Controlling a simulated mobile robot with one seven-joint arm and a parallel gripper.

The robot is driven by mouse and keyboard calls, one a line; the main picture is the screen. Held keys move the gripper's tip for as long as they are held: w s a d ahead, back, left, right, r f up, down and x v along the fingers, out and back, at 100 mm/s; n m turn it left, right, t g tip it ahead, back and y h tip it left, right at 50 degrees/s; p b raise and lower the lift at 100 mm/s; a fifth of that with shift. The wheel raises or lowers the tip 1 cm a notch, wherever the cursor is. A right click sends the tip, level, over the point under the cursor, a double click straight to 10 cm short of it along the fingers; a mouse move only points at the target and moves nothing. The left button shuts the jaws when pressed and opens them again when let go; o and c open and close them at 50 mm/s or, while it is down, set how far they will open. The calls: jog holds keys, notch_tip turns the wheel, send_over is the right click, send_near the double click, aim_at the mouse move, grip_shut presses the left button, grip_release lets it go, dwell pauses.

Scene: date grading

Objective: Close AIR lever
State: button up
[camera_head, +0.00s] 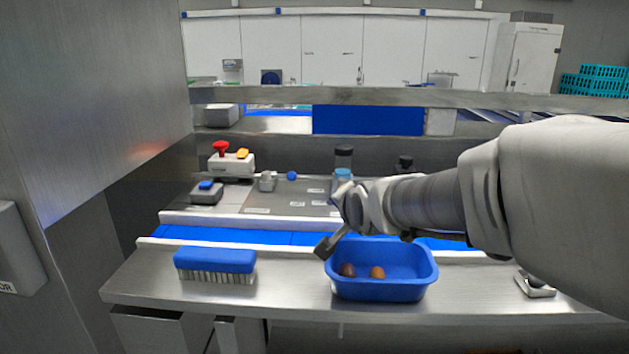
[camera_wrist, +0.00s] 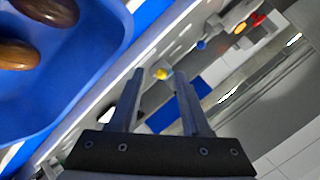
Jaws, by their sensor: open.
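A small grey fitting (camera_head: 267,181) stands on the panel at the back of the bench, with a round blue knob (camera_head: 291,176) beside it. This may be the AIR lever, but the labels are too small to read. The blue knob also shows in the wrist view (camera_wrist: 201,44), beyond my fingers. My gripper (camera_head: 328,245) hangs above the left rim of the blue tub, in front of the panel and apart from the knob. In the wrist view its two fingers (camera_wrist: 157,74) are spread, with nothing held between them.
The blue tub (camera_head: 380,292) holds brown dates. A blue brush (camera_head: 215,262) lies left of it. A blue belt (camera_head: 235,237) runs behind both. A red button and yellow switch sit on a white box (camera_head: 231,165). Bottles (camera_head: 343,158) stand at the panel's back.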

aim_at(286, 177)
jog(key=w+a+m+t+y, duration=0.1)
jog(key=w+a+m, duration=0.1)
jog(key=w, duration=0.1)
jog(key=w+a+f+m+t+y, duration=0.1)
jog(key=w+a, duration=0.1)
jog(key=w, duration=0.1)
jog(key=w+a+m+t+y, duration=0.1)
jog(key=w+a+m, duration=0.1)
jog(key=w+a, duration=0.1)
jog(key=shift+w+a+f+m+b, duration=0.1)
jog(key=shift+w+f+m+b, duration=0.25)
jog(key=shift+w, duration=0.2)
jog(key=shift+w+a+r+m, duration=0.1)
jog(key=shift+w+a+m, duration=0.15)
jog(key=shift+w, duration=0.2)
jog(key=p+x, duration=0.1)
jog(key=x, duration=0.4)
jog(key=p+x, duration=0.1)
jog(key=x, duration=0.5)
jog(key=p+x, duration=0.1)
jog(key=x, duration=0.5)
jog(key=shift+a+r, duration=0.25)
jog(key=shift+r, duration=0.05)
grip_shut()
